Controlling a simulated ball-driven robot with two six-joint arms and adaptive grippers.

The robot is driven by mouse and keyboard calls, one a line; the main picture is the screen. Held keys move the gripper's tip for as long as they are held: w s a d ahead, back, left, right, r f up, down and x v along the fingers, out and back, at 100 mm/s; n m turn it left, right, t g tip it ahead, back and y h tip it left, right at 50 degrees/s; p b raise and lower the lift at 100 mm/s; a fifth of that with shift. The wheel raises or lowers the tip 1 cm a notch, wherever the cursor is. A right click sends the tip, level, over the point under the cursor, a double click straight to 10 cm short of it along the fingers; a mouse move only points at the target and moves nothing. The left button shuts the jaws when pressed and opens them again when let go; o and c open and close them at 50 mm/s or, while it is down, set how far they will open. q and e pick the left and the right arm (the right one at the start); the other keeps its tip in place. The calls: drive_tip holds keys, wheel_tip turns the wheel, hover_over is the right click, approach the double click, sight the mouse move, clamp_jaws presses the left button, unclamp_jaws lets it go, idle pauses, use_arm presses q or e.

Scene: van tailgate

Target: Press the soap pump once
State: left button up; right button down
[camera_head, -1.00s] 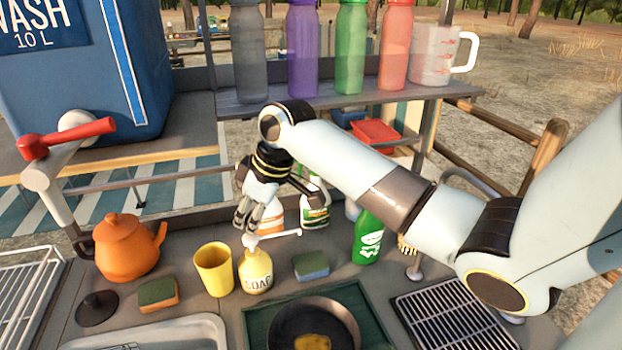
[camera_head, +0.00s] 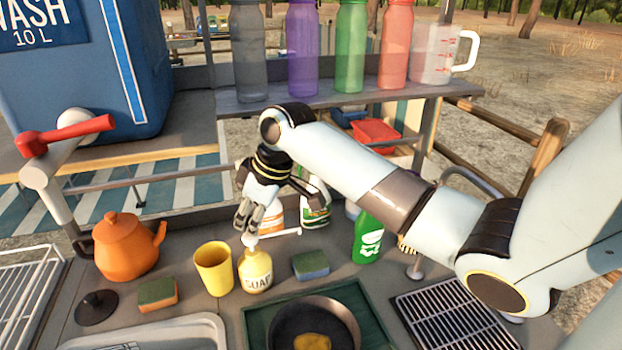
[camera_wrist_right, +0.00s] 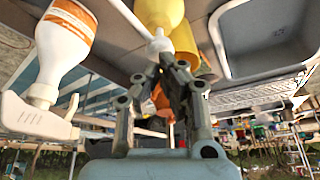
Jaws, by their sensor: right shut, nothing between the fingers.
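The soap pump bottle (camera_head: 256,274) is yellow, labelled SOAP, and stands upright on the counter. Its white pump head (camera_head: 250,241) has a spout that points right. My right gripper (camera_head: 247,231) is shut and empty, fingers pointing down, with its tips right at the top of the pump head. In the right wrist view, which is upside down, the fingertips (camera_wrist_right: 170,62) overlap the white pump head (camera_wrist_right: 158,46) below the yellow bottle body (camera_wrist_right: 158,12). I cannot tell whether the pump is pushed down. My left gripper is not in view.
A yellow cup (camera_head: 213,268) stands close left of the soap. A sponge (camera_head: 311,265) lies to its right, and a pan (camera_head: 337,325) sits in front. Spray bottles (camera_head: 314,205) and a green bottle (camera_head: 367,238) stand behind. An orange kettle (camera_head: 128,247) is at left.

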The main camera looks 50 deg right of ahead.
drive_tip(key=shift+f+b, duration=0.5)
drive_tip(key=shift+f, duration=0.85)
wheel_tip(320, 180, up, 3)
drive_tip(key=p, duration=0.3)
drive_tip(key=shift+f, duration=0.2)
drive_tip(key=shift+r+p, duration=0.3)
drive_tip(key=shift+p, duration=0.3)
drive_tip(key=shift+r, duration=0.1)
wheel_tip(320, 180, up, 2)
drive_tip(key=shift+r+p, duration=0.1)
drive_tip(key=shift+p, duration=1.15)
wheel_tip(320, 180, up, 4)
drive_tip(key=shift+f, duration=0.2)
